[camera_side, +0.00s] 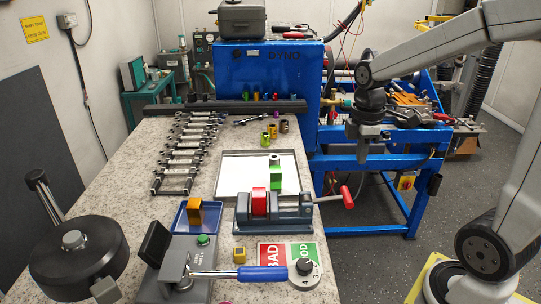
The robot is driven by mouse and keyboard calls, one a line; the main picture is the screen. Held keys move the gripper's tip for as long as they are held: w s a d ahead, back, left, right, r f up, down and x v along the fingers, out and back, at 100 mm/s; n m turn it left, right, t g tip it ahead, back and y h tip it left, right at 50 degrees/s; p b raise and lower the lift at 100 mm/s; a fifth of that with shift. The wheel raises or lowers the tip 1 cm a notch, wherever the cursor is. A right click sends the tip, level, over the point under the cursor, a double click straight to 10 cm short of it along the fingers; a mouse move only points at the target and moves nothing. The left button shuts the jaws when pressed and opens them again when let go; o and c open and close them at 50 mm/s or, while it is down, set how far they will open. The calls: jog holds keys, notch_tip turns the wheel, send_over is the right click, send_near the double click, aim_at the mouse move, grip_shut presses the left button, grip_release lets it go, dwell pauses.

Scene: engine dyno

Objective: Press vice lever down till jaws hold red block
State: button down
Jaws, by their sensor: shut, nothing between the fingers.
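A grey vice (290,214) stands near the right edge of the granite worktop. The red block (259,203) sits upright between its jaws; I cannot tell whether both jaws touch it. The vice lever (347,197) has a red grip and sticks out to the right, past the worktop edge, with its grip tilted. My gripper (369,146) points down, shut and empty, above and behind the lever, in front of the blue frame. It is well apart from the lever.
A silver tray (230,180) with a green block (291,179) lies behind the vice. In front are a blue-handled lever (263,273), a red and green BAD/GOOD plate (272,255) and a round dial (304,274). Wrenches (187,150) lie left. Air right of the vice is free.

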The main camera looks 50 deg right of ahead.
jog(key=r, duration=0.1)
jog(key=s+d+r, duration=0.1)
jog(key=r, duration=0.1)
jog(key=shift+s+d+r, duration=0.15)
jog(key=shift+s+r, duration=0.05)
jog(key=shift+r, duration=0.2)
jog(key=shift+f, duration=0.1)
jog(key=m+t, duration=0.1)
jog(key=m, duration=0.3)
send_near(326, 200)
notch_tip(326, 200, down, 2)
jog(key=s, duration=0.3)
jog(key=a+f+m, duration=0.1)
jog(key=f, duration=0.1)
jog(key=a+f+m+t, duration=0.1)
jog(key=a+f, duration=0.1)
jog(key=a+f+m, duration=0.1)
jog(key=f+m, duration=0.1)
jog(key=shift+s+a+t, duration=0.3)
jog(key=shift+s+a, duration=0.1)
jog(key=shift+s+a+f+m, duration=0.2)
jog(key=shift+a+f+m, duration=0.2)
jog(key=shift+m, duration=0.1)
jog(key=shift+r, duration=0.1)
